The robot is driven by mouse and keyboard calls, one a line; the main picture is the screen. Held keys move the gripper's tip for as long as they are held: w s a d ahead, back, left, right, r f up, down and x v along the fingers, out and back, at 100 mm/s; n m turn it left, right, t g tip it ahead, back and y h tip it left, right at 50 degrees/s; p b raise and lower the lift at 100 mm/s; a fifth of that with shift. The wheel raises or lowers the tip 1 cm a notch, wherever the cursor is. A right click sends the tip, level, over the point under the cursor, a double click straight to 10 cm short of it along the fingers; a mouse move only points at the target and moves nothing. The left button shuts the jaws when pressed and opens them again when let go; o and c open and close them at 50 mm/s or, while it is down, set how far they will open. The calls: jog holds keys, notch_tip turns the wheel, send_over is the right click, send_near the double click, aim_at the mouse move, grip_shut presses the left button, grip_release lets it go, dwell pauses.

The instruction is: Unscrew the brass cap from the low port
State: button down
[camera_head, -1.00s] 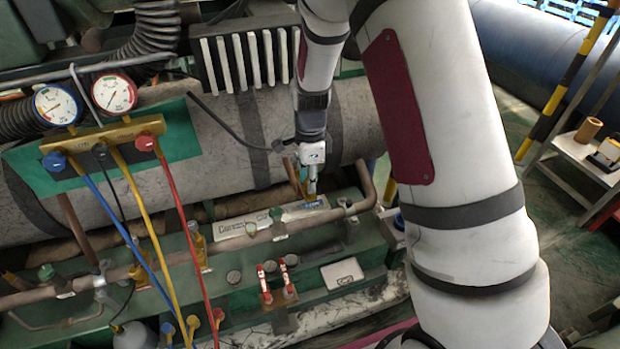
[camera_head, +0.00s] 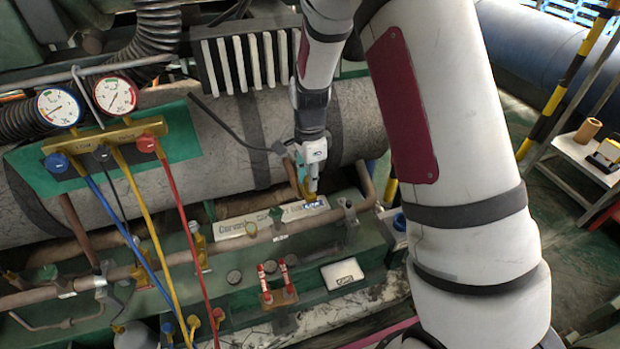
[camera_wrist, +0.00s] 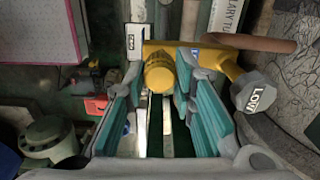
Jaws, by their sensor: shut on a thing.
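The brass cap (camera_wrist: 160,72) is a ribbed yellow-gold cylinder in the middle of the wrist view. My gripper (camera_wrist: 162,84) has its teal-padded fingers closed on both sides of it. Behind the cap is the yellow valve body (camera_wrist: 217,62) of the low port, with a grey hex piece marked LOW (camera_wrist: 256,97) at its right. The cap is in line with this body; I cannot tell whether its thread is loose. In the head view my gripper (camera_head: 311,188) points down at the port above the green base, and the cap is mostly hidden.
A copper pipe (camera_head: 245,243) runs along the green base in front of the port. A gauge manifold (camera_head: 103,143) with blue, yellow and red hoses hangs at the left. A small stand with red-topped parts (camera_head: 278,297) and a white box (camera_head: 341,273) sit in front.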

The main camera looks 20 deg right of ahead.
jog(key=shift+r+p, duration=1.15)
jog(key=shift+r, duration=1)
